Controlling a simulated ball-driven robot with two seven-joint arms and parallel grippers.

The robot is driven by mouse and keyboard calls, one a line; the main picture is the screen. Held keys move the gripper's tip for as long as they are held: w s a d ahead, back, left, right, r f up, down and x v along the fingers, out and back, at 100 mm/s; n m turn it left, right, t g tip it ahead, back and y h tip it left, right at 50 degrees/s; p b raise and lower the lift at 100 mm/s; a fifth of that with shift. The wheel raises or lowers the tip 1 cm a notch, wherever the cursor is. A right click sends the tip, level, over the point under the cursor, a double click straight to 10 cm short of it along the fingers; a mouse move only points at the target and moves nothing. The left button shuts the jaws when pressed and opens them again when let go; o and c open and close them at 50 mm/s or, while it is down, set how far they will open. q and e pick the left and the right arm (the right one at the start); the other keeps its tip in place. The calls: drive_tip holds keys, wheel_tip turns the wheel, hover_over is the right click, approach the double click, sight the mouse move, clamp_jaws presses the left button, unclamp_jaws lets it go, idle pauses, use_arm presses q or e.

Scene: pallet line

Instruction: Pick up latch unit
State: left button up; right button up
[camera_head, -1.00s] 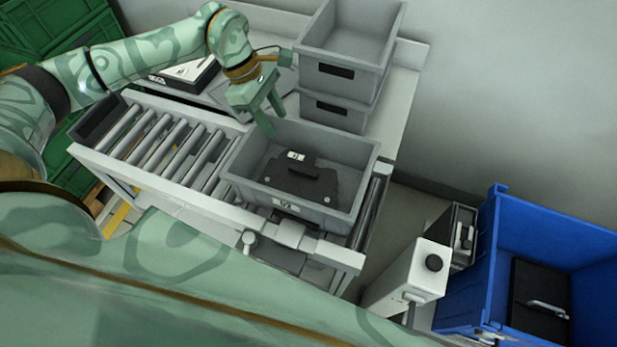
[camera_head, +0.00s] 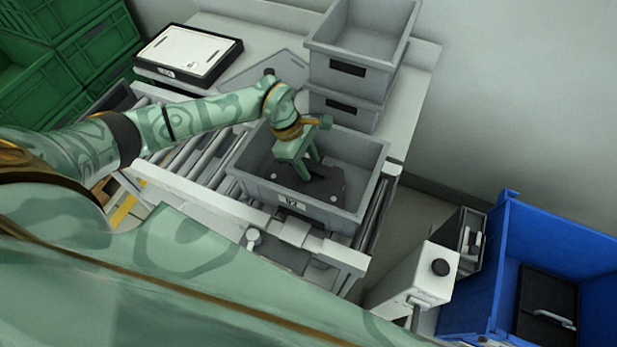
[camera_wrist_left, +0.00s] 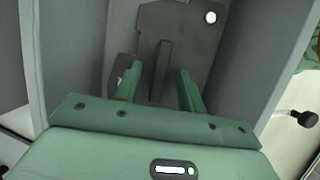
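The latch unit, a dark flat plate with a raised rib (camera_head: 338,187), lies in the grey tote (camera_head: 367,212) on the roller conveyor. My left gripper (camera_head: 311,172) reaches down into the tote over it and hides part of it. In the left wrist view the latch unit (camera_wrist_left: 190,28) shows its plate, a round white spot and the narrow upright rib. The left gripper (camera_wrist_left: 158,82) is open, with one finger on each side of the rib and a gap to both. Finger depth is hard to tell. My right gripper is not in view.
Stacked grey totes (camera_head: 357,65) stand behind the conveyor. A black-edged white panel (camera_head: 188,52) lies on the back table. Green crates (camera_head: 60,60) are at the left. A blue bin (camera_head: 500,265) with a dark handled part (camera_head: 545,308) stands at the right.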

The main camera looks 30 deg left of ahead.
use_arm(q)
clamp_jaws()
